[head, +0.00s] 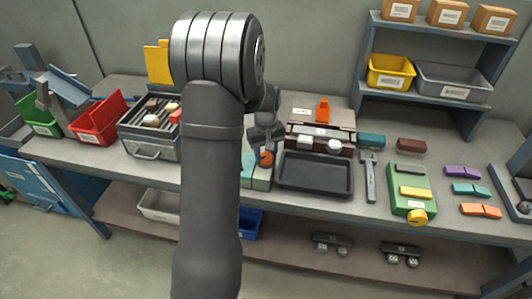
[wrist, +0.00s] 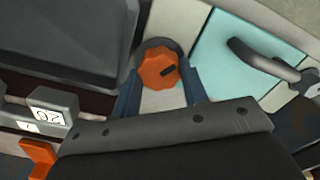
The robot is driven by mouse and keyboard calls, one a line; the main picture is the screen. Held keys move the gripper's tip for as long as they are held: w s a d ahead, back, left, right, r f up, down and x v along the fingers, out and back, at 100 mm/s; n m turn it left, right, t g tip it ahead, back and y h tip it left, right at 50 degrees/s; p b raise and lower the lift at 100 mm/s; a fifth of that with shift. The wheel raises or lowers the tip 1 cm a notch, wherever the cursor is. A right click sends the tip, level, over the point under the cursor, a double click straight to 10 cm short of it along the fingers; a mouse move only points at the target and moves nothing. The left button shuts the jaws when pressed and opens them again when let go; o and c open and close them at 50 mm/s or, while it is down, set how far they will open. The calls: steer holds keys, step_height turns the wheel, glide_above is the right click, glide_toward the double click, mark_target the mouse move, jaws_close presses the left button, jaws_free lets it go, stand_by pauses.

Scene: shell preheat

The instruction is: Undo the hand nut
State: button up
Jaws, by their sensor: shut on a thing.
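The orange hand nut (wrist: 158,68) is a scalloped knob with a dark mark on its face. It sits at the end of a pale strip beside the turquoise panel. It also shows small in the head view (head: 266,159), partly covered by my gripper. My gripper (wrist: 161,90) has one blue-grey finger on each side of the nut and is shut on it. In the head view my gripper (head: 265,148) reaches down to the nut at the bench front. The nut's threads and underside are hidden.
A black tray (head: 315,174) lies just right of the nut. The turquoise panel (wrist: 238,55) carries a grey bar handle (wrist: 265,62) close to my gripper. A grey hammer-like tool (head: 370,180) and a green box (head: 405,205) lie farther right.

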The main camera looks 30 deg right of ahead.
mark_target(266, 156)
steer(key=n, duration=0.6)
steer(key=shift+r+n, duration=0.1)
steer(key=shift+n, duration=0.2)
stand_by(0.5)
steer(key=o, duration=1)
step_height(266, 156, up, 17)
steer(key=shift+r, duration=0.2)
step_height(266, 156, down, 18)
steer(key=shift+r, duration=0.2)
stand_by(0.5)
